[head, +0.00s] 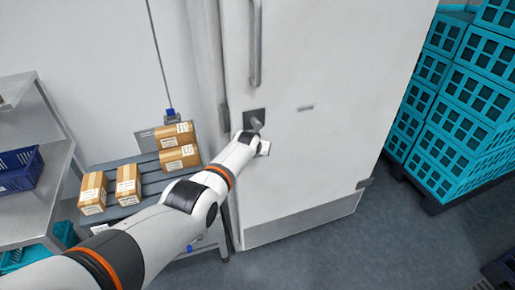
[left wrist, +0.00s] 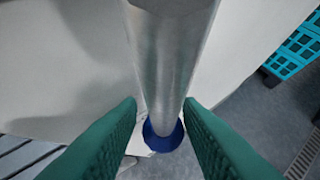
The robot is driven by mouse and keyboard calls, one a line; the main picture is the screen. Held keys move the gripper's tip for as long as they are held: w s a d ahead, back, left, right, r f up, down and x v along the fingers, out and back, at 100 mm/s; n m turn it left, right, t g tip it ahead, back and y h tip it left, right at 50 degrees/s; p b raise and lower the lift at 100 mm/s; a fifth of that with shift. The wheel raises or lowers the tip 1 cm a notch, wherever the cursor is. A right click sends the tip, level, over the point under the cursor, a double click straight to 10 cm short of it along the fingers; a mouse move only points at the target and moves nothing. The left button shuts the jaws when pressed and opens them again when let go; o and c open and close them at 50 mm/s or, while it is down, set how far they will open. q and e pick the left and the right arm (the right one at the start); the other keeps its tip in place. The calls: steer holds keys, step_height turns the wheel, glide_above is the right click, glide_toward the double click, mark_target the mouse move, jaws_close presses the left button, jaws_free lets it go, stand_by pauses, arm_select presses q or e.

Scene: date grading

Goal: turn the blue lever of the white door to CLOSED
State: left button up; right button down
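The white door (head: 330,60) fills the middle of the head view. A dark latch plate (head: 254,114) with a grey metal stub sits near its left edge. My left gripper (head: 263,148) is at the door just below this plate, mostly hidden by its own wrist. In the left wrist view a thick silver rod (left wrist: 172,60) with a blue round end (left wrist: 163,138) runs between my green fingers (left wrist: 162,110). It looks like the lever. A gap shows between finger and rod, so the gripper looks open around it. No CLOSED marking is readable. My right gripper is out of view.
A long vertical bar handle (head: 256,45) is higher on the door. A grey slatted stand with cardboard boxes (head: 128,182) is at the left, beside a metal shelf (head: 45,195) with a blue crate (head: 20,172). Teal crates (head: 462,110) stack at the right. The floor before the door is clear.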

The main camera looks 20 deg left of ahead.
arm_select(q)
steer(key=p+v, duration=0.6)
steer(key=v, duration=0.6)
steer(key=shift+f, duration=0.15)
stand_by(0.5)
steer(key=s+f+m+g+b, duration=0.1)
steer(key=s+f+b, duration=0.1)
steer(key=s+f, duration=0.8)
steer(key=s+f+g+b, duration=0.2)
steer(key=s+f, duration=0.4)
steer(key=f, duration=0.8)
steer(key=s+f+m+g+b, duration=0.1)
steer(key=s+f+b, duration=0.1)
steer(key=s+f, duration=0.8)
steer(key=s+f+g+b, duration=0.1)
steer(key=s+f, duration=0.5)
steer(key=s, duration=0.6)
steer(key=s+a+f+g+b, duration=0.1)
steer(key=s+f+b, duration=0.1)
steer(key=s+f, duration=0.5)
steer(key=s+a+f+g+b, duration=0.1)
steer(key=s+f, duration=0.6)
steer(key=s, duration=0.9)
steer(key=shift+s+f+m+g, duration=0.2)
steer(key=shift+s+m+g, duration=0.2)
steer(key=shift+g, duration=0.1)
